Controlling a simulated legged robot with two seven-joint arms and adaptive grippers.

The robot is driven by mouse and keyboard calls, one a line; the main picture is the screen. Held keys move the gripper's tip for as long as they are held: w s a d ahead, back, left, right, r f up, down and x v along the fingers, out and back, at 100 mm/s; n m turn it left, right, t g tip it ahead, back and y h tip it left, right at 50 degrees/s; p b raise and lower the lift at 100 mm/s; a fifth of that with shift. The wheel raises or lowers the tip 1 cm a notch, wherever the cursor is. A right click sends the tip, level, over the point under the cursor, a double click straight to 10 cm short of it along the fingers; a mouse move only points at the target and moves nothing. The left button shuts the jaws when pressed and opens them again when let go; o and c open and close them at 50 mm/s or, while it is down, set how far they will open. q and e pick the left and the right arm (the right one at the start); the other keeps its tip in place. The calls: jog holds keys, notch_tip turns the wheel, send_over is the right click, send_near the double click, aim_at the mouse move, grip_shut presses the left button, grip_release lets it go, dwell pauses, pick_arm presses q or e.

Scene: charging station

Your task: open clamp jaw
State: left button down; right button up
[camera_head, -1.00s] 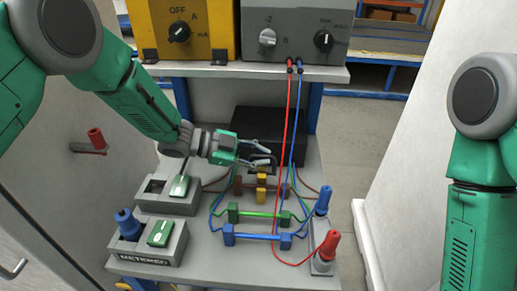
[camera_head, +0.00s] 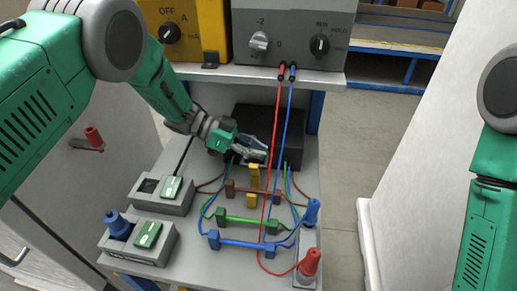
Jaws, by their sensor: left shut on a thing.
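My left gripper (camera_head: 262,150) reaches in from the left, in front of the black box (camera_head: 285,125). Its fingers are shut on a small part at the front of the box, likely the clamp jaw; the fingers mostly hide it. A yellow block (camera_head: 254,173) stands just below the fingertips, by the brown bar (camera_head: 268,193). I cannot tell whether it touches the fingers. My right arm shows at the right edge, but its gripper is out of view.
Red (camera_head: 272,165) and blue (camera_head: 288,150) leads hang in front of the box, right of the gripper. Green (camera_head: 245,221) and blue (camera_head: 240,242) bars lie nearer. Grey holders (camera_head: 165,200) stand left, a red plug (camera_head: 310,262) right. A shelf with meters (camera_head: 290,30) overhangs behind.

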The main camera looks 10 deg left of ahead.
pick_arm(q)
jog(key=shift+w+f+n+g+b, duration=0.35)
jog(key=shift+w+n+g+b, duration=0.2)
jog(key=shift+w+n+b, duration=0.35)
jog(key=shift+w+f+n+g+b, duration=0.3)
jog(key=shift+w+n+g+b, duration=0.25)
jog(key=shift+n+b, duration=0.5)
jog(key=shift+r, duration=0.1)
jog(key=c, duration=1.6)
grip_release()
jog(key=shift+a, duration=0.1)
jog(key=shift+a, duration=0.1)
